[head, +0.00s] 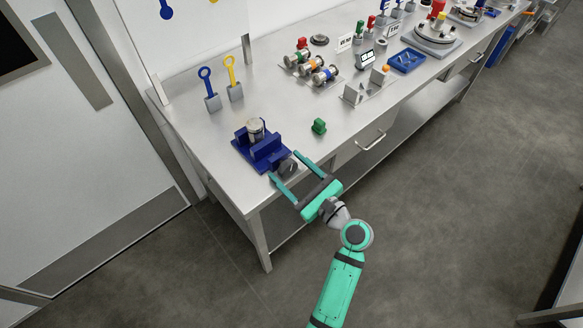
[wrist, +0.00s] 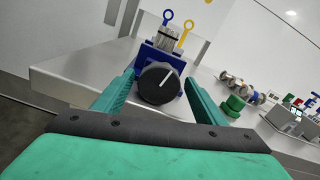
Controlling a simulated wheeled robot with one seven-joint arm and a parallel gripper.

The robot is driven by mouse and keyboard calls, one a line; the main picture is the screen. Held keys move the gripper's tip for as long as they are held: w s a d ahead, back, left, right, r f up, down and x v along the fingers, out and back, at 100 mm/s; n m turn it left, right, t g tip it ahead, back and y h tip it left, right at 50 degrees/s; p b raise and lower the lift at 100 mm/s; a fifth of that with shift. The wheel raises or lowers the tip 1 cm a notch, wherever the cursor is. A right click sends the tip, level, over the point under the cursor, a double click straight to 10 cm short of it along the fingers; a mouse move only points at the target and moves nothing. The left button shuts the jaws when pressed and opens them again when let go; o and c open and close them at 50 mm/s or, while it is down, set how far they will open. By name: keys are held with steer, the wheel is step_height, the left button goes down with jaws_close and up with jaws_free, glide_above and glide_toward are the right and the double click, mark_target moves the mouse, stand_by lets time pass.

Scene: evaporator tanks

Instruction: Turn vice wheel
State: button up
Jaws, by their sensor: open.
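The blue vice (head: 262,148) stands on the steel table near its left front corner and holds a grey metal cylinder (head: 255,128) upright. Its dark round wheel (head: 288,167) faces the front edge. My green gripper (head: 295,176) is open, with one finger on each side of the wheel. In the wrist view the fingers (wrist: 155,93) show gaps to the wheel on both sides. I cannot tell how far the fingertips reach past it.
The steel table (head: 225,125) is clear left of the vice. Blue and yellow ring-topped tools (head: 208,88) stand behind. Several valve parts (head: 312,70) and a blue tray (head: 406,60) lie farther right. A drawer handle (head: 371,140) sticks out in front.

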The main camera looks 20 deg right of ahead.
steer(key=v, duration=1.1)
steer(key=shift+w, duration=0.1)
steer(key=w+a+m, duration=0.1)
steer(key=w, duration=0.2)
steer(key=w+a+m, duration=0.1)
steer(key=w, duration=0.2)
steer(key=w+a+m, duration=0.1)
steer(key=w+a, duration=0.1)
steer(key=w, duration=0.1)
steer(key=shift+w+m, duration=0.3)
steer(key=shift+w, duration=0.05)
steer(key=shift+c, duration=0.2)
steer(key=shift+d, duration=0.1)
steer(key=c, duration=1)
